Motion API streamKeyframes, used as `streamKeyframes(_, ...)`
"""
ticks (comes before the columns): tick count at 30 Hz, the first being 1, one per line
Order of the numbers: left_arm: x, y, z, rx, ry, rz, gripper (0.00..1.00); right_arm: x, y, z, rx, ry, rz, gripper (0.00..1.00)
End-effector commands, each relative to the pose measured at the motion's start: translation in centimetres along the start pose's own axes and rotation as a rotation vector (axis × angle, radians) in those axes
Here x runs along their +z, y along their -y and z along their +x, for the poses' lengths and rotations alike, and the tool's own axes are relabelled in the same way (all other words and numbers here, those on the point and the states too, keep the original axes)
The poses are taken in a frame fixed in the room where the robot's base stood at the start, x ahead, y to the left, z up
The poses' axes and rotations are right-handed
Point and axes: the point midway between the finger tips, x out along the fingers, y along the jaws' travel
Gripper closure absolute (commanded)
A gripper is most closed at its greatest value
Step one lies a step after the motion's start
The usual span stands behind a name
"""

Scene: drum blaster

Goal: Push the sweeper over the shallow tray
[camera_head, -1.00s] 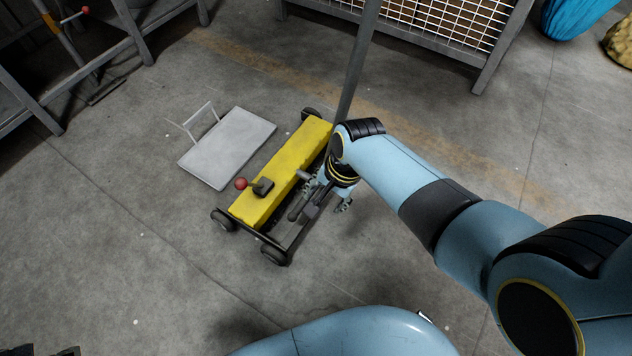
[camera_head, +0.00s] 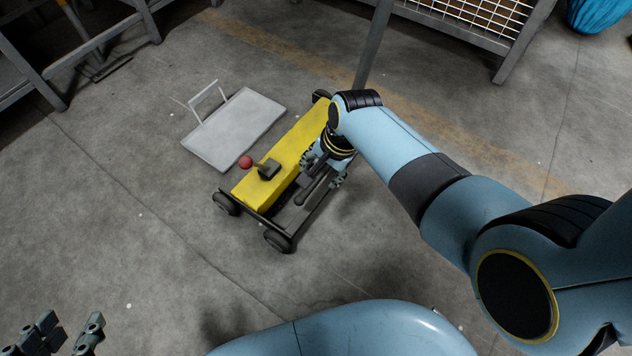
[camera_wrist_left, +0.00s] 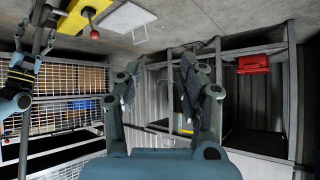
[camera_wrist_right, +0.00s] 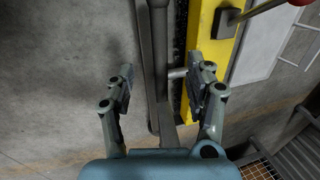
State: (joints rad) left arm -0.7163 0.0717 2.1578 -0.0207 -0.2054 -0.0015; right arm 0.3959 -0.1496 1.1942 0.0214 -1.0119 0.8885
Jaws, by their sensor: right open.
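The yellow sweeper (camera_head: 290,150), on small black wheels with a red-knobbed lever, stands on the floor. The shallow grey tray (camera_head: 238,128) with a wire handle lies just left of it, apart from it. The sweeper (camera_wrist_left: 82,15) and tray (camera_wrist_left: 123,18) also show in the left wrist view. My right gripper (camera_head: 323,170) is low at the sweeper's right side. In the right wrist view my right gripper (camera_wrist_right: 163,90) is open, with a grey bar (camera_wrist_right: 158,60) between its fingers; contact is unclear. My left gripper (camera_head: 65,335) is open and empty at the lower left, far from the sweeper.
A grey post (camera_head: 372,45) rises behind the sweeper's far end. A mesh-sided rack (camera_head: 470,20) stands at the back and a metal frame (camera_head: 100,45) at the upper left. The floor left of and in front of the tray is clear.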

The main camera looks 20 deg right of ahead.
Motion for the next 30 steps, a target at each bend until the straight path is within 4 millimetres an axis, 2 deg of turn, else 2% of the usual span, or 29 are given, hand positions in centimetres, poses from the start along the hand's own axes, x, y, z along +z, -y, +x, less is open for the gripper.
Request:
streamKeyframes(1, 1.1, -0.2, 0.1, 0.001, -0.029, 0.002, 0.60, 0.1, -0.3, 0.9, 0.004, 0.003, 0.001, 0.46)
streamKeyframes(2, 1.3, -0.2, 0.0, 0.001, -0.057, 0.003, 0.60, 0.1, -0.3, 1.2, 0.004, 0.003, 0.001, 0.46)
streamKeyframes(8, -4.4, -0.4, 0.3, 0.002, -0.378, 0.028, 0.60, 0.1, -0.3, 3.8, 0.004, 0.003, 0.001, 0.46)
streamKeyframes(12, -9.0, -0.4, -0.1, 0.001, -0.532, 0.042, 0.60, 0.0, -0.1, 4.2, 0.001, 0.001, 0.000, 0.46)
streamKeyframes(18, -13.9, -0.4, -1.1, 0.001, -0.716, 0.060, 0.60, 0.0, -0.1, 5.1, 0.001, 0.001, 0.000, 0.46)
streamKeyframes(24, -16.6, -0.5, -2.0, 0.002, -0.824, 0.071, 0.60, 0.0, 0.0, 5.5, 0.000, 0.000, 0.000, 0.46)
streamKeyframes(30, -17.3, -0.5, -2.3, 0.002, -0.855, 0.074, 0.60, 0.0, 0.1, 5.6, -0.001, -0.001, -0.001, 0.46)
